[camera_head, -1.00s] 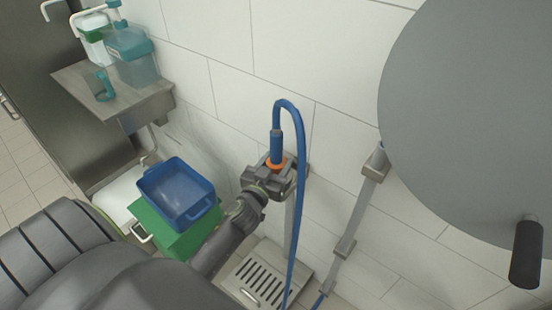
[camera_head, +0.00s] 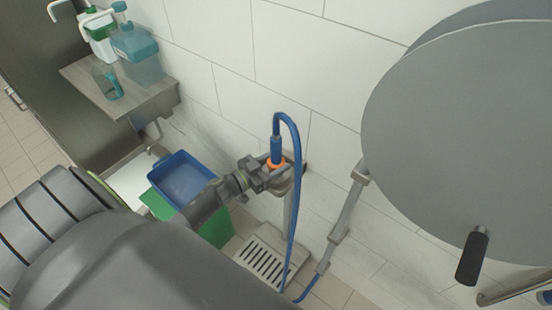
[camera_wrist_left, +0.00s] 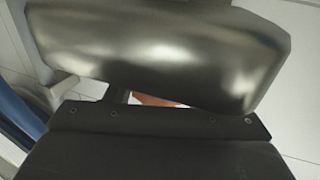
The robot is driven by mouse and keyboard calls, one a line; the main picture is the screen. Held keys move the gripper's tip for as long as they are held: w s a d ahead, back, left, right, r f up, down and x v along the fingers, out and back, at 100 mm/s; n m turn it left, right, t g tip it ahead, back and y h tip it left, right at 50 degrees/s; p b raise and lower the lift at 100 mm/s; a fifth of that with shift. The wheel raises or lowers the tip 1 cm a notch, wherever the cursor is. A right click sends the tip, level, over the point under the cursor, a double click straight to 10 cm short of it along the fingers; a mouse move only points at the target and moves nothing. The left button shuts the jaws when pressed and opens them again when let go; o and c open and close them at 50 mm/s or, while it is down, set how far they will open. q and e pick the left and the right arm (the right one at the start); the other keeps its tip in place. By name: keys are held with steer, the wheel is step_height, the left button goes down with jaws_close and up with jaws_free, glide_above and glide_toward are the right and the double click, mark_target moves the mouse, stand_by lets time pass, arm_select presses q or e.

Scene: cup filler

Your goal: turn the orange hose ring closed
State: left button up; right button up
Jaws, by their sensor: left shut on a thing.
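The orange hose ring (camera_head: 277,165) sits at the lower end of the blue hose (camera_head: 277,148), near the wall, at the top of a grey post. My left gripper (camera_head: 268,176) is at the ring and shut on it, with the fingers hiding much of it. In the left wrist view a small strip of the orange ring (camera_wrist_left: 150,101) shows between the dark fingers of the left gripper (camera_wrist_left: 155,100). The rest of the ring is hidden there. My right gripper does not show.
A blue tub (camera_head: 181,180) on a green crate (camera_head: 215,228) stands left of the hose. A slotted drain (camera_head: 266,262) lies below. A big grey disc (camera_head: 470,130) with a black handle (camera_head: 472,257) fills the right. A shelf (camera_head: 120,92) with bottles is at upper left.

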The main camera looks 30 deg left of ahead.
arm_select(q)
steer(key=shift+m+h, duration=0.3)
steer(key=shift+h, duration=0.1)
steer(key=o, duration=1)
steer(key=shift+s+a+f, duration=0.1)
steer(key=shift+s+a, duration=0.15)
steer(key=shift+s, duration=0.2)
steer(key=b+v, duration=0.1)
steer(key=v, duration=0.7)
steer(key=b+v, duration=0.1)
steer(key=v, duration=0.7)
steer(key=shift+s+a+r+b, duration=0.15)
steer(key=shift+a+r+b, duration=0.1)
steer(key=shift+r+b, duration=0.1)
